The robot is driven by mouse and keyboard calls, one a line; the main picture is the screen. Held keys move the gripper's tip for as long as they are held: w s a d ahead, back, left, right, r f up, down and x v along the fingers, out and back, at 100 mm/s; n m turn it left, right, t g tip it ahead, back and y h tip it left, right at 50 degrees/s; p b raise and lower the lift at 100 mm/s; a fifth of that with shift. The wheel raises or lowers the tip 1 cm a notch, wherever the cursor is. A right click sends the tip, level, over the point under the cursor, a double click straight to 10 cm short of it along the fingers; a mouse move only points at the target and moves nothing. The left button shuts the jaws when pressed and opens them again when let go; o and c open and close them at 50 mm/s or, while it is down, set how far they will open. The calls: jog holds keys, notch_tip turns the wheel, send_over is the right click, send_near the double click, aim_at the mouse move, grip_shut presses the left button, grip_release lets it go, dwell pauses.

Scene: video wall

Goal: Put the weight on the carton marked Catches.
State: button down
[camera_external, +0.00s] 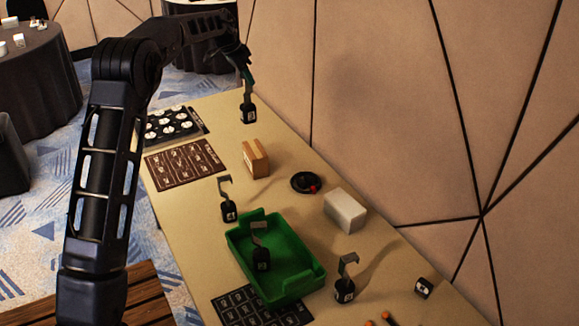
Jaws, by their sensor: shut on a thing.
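My gripper (243,66) is at the far end of the table, shut on the upper part of a dark hooked weight (249,114) with a pale label. The weight hangs upright below my fingers; I cannot tell whether its base touches the table. A brown carton-like block (256,158) stands nearer, below and slightly right of the weight in the picture. A white block (345,210) stands further right by the wall. No marking reading Catches is legible on either. My fingertips are small and dark here.
Similar hooked weights stand on the table (228,208), in the green tray (313,278) and right of it (345,290). A black dish (305,183) holds a red item. A brown printed mat (185,164) and a black rack (170,126) lie left. The wall borders the right.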

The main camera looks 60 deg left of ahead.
notch_tip(320, 180, up, 4)
jog(key=shift+r, duration=0.2)
jog(key=shift+w+r, duration=0.15)
jog(key=shift+w, duration=0.05)
notch_tip(320, 180, down, 20)
jog(key=w, duration=0.2)
jog(key=shift+w+r, duration=0.2)
jog(key=shift+w, duration=0.15)
dwell(0.4)
jog(key=c, duration=0.8)
grip_release()
jog(key=shift+f, duration=0.2)
jog(key=shift+r, duration=0.1)
